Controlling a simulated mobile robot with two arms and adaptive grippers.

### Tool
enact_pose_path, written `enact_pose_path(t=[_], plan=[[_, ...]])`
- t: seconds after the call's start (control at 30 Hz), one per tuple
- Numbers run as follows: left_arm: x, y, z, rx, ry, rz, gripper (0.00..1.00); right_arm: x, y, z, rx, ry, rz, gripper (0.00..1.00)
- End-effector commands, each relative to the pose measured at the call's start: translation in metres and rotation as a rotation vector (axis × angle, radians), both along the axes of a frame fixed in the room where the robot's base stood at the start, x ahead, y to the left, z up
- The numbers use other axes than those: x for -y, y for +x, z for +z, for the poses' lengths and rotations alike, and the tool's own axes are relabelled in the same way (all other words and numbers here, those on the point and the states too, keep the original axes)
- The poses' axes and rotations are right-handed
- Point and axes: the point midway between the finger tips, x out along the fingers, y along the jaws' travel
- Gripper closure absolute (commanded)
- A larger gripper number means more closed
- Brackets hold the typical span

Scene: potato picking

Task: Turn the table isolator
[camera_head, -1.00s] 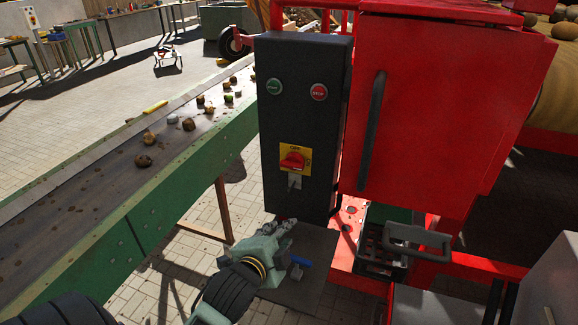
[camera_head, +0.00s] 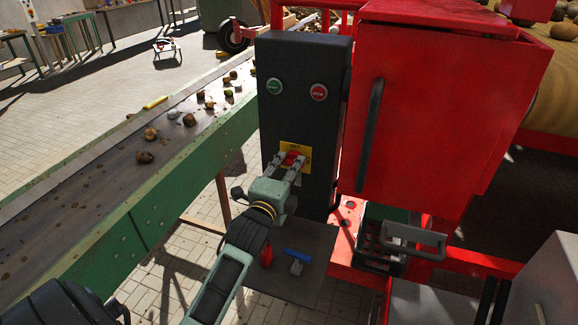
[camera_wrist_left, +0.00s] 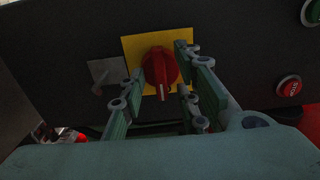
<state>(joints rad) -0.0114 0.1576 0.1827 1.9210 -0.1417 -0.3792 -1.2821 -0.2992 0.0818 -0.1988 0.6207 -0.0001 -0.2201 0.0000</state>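The table isolator is a red rotary knob (camera_head: 291,158) on a yellow plate, low on the front of a dark control box (camera_head: 305,120). In the left wrist view the knob (camera_wrist_left: 158,68) shows whole, its grip bar pointing down in that picture. My left gripper (camera_head: 289,166) is at the isolator with its fingers open. In the left wrist view one finger of the gripper (camera_wrist_left: 160,82) is on each side of the knob. A gap shows on the left; contact on the right cannot be told. My right gripper is not in view.
Green start (camera_head: 274,86) and red stop (camera_head: 319,92) buttons sit above the isolator. A red cabinet (camera_head: 440,110) stands right of the box. A conveyor (camera_head: 100,185) with several potatoes runs at left. A low shelf (camera_head: 318,255) below holds small red and blue things.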

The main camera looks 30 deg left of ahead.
Motion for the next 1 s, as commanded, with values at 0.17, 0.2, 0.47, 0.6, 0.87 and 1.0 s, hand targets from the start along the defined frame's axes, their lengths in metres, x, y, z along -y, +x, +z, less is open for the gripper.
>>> enact_pose_path(t=[0.17, 0.2, 0.47, 0.6, 0.87, 1.0], plan=[[-0.0002, 0.0023, -0.0003, 0.0, 0.0, 0.0, 0.7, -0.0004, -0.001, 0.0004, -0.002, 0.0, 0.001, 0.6], [-0.0002, 0.0022, -0.0004, 0.0, 0.0, 0.0, 0.7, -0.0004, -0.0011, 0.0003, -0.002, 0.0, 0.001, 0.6], [-0.0003, 0.002, -0.0004, 0.0, 0.0, 0.0, 0.86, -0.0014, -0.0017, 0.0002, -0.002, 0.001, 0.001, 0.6], [-0.0003, 0.002, -0.0005, -0.001, 0.0, 0.0, 0.98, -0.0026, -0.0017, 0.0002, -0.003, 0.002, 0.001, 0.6], [-0.0002, 0.0019, -0.0008, -0.001, -0.001, 0.0, 1.0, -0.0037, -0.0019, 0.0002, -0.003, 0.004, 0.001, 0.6], [-0.0002, 0.0019, -0.0007, 0.001, -0.014, 0.0, 1.0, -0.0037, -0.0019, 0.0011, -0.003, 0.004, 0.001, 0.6]])
